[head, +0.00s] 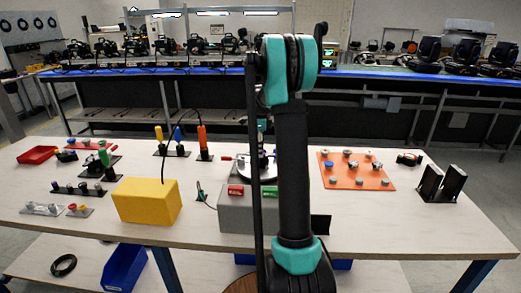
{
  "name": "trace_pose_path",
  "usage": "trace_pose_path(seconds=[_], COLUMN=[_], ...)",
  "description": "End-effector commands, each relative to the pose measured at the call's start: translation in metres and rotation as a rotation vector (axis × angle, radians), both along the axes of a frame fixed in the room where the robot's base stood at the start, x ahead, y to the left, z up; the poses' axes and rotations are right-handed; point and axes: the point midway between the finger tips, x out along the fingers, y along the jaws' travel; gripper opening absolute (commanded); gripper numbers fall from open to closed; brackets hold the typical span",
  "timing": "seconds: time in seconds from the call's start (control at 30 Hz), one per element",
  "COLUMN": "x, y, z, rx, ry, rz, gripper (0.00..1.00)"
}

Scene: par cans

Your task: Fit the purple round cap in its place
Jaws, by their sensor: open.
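I cannot pick out the purple round cap for certain. Small bluish-purple round pieces stand on a dark strip (112,173) at the left of the table, too small to tell apart. An orange plate (387,185) at the right carries several small round caps, grey, white and blue, including a blue one (332,181). My gripper (262,152) shows only in part, pointing down beside my arm above a pale round disc (250,177) at mid-table. It is apart from the orange plate and the dark strip. I see nothing held in it.
A yellow box (146,202) and a grey box (235,218) with red and green pieces stand near the front edge. A red tray (37,155) lies far left. Two dark upright plates (441,184) stand far right. My arm hides the table's middle.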

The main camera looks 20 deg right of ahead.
Motion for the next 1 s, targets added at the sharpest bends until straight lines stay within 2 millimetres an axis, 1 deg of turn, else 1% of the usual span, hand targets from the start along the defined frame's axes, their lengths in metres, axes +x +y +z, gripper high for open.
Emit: trace_pose_path(seconds=[0.1, 0.17, 0.3, 0.57, 0.67, 0.77, 0.83, 1.0], x=[0.0, 0.0, 0.0, 0.0, 0.0, 0.0, 0.0, 0.0], y=[0.0, 0.0, 0.0, 0.0, 0.0, 0.0, 0.0, 0.0], z=[0.0, 0.0, 0.0, 0.0, 0.003, 0.013, 0.024, 0.059], rx=[0.0, 0.0, 0.0, 0.0, 0.0, 0.0, 0.0, 0.0], ry=[0.0, 0.0, 0.0, 0.0, 0.0, 0.0, 0.0, 0.0], rz=[0.0, 0.0, 0.0, 0.0, 0.0, 0.0, 0.0, 0.0], gripper=[0.47, 0.54, 0.71, 0.71, 0.71, 0.71, 0.71, 0.71])
